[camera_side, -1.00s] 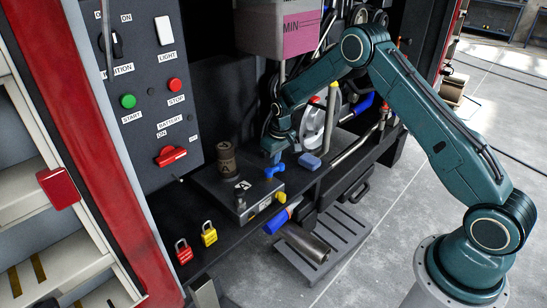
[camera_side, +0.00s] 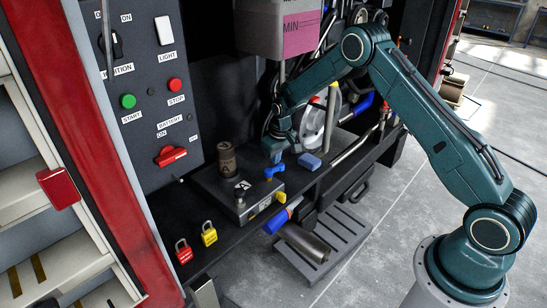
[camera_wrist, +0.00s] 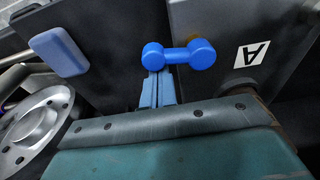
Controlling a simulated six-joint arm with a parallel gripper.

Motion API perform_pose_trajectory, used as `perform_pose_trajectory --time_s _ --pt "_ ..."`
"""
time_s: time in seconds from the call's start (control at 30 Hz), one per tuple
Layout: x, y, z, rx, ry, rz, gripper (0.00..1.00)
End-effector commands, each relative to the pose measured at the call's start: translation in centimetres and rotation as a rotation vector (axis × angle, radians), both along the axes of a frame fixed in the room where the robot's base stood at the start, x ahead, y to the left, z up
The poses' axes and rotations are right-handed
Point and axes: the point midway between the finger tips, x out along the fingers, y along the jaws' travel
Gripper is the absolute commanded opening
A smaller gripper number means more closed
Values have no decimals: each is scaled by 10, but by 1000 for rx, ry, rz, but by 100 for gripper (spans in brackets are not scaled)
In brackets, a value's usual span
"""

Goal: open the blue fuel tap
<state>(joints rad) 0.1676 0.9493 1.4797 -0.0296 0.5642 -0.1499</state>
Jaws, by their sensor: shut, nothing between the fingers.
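The blue fuel tap (camera_side: 275,172) has a dumbbell-shaped handle with a round knob at each end. It sits on the top of a dark box marked "A" (camera_side: 217,187) on the shelf. In the wrist view the tap handle (camera_wrist: 180,54) lies nearly level across the picture. My gripper (camera_side: 276,158) is just behind the tap in the side view. In the wrist view my gripper's light blue fingers (camera_wrist: 157,82) are shut and empty, with their tips at the handle's left knob. I cannot tell if they touch it.
A dark cylinder (camera_side: 227,158) stands on the box, and a yellow knob (camera_side: 281,196) is at its front. A blue block (camera_side: 310,161) lies to the right. A silver wheel (camera_side: 313,127) stands behind. Red (camera_side: 183,252) and yellow (camera_side: 209,234) padlocks are at left.

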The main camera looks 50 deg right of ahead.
Motion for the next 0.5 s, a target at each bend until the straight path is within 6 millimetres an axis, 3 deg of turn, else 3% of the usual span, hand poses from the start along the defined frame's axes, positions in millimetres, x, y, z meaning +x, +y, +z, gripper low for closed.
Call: perform_pose_trajectory --time_s 0.5 --pt "-14 1 0 0 0 0 0"
